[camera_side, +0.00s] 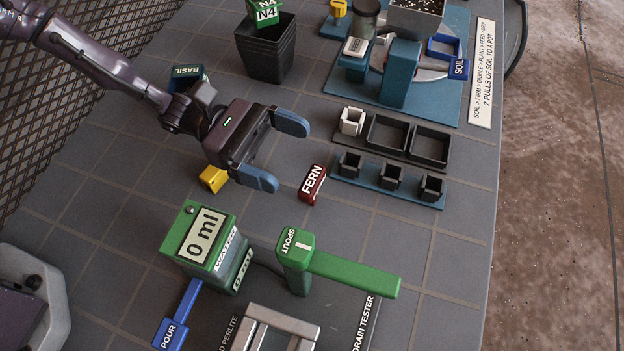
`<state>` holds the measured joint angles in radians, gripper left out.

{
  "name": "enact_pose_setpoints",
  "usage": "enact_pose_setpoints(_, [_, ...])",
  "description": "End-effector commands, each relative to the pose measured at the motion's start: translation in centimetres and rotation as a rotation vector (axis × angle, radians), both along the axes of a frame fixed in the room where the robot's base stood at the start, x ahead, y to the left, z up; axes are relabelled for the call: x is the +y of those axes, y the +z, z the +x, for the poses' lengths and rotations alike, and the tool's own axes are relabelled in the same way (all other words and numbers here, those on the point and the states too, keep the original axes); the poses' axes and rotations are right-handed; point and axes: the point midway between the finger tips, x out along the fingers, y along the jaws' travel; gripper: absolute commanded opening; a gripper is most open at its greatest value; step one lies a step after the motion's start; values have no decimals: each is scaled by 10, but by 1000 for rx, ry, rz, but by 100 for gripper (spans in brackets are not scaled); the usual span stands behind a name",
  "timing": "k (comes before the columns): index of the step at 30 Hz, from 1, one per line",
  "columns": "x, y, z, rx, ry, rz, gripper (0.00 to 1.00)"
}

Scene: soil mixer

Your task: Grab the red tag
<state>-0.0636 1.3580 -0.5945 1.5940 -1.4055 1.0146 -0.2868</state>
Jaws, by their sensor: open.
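The red tag (312,185), lettered FERN in white, stands on the grey tiled table near the middle of the side view. My gripper (274,153) is above and to the left of it, with its two blue-tipped fingers spread wide apart. Nothing is between the fingers. The tag lies just beyond the fingertips, to the right of the nearer finger, and does not appear to be touched. The gripper's height above the table is hard to tell from this one view.
A blue rack (388,183) with small black holders is right of the tag. A black tray (390,140) holds a white pot behind it. The green spout (296,255) and water unit (205,245) stand in front. A yellow block (213,179) is left of the gripper.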

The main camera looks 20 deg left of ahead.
Motion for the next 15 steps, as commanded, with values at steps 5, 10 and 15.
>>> enact_pose_setpoints(5, [-1, -36, -1, 0, -2, 1, 92])
enact_pose_setpoints(10, [-11, -40, -2, -4, -4, 1, 92])
enact_pose_setpoints(15, [-26, -40, -4, -3, -5, 1, 92])
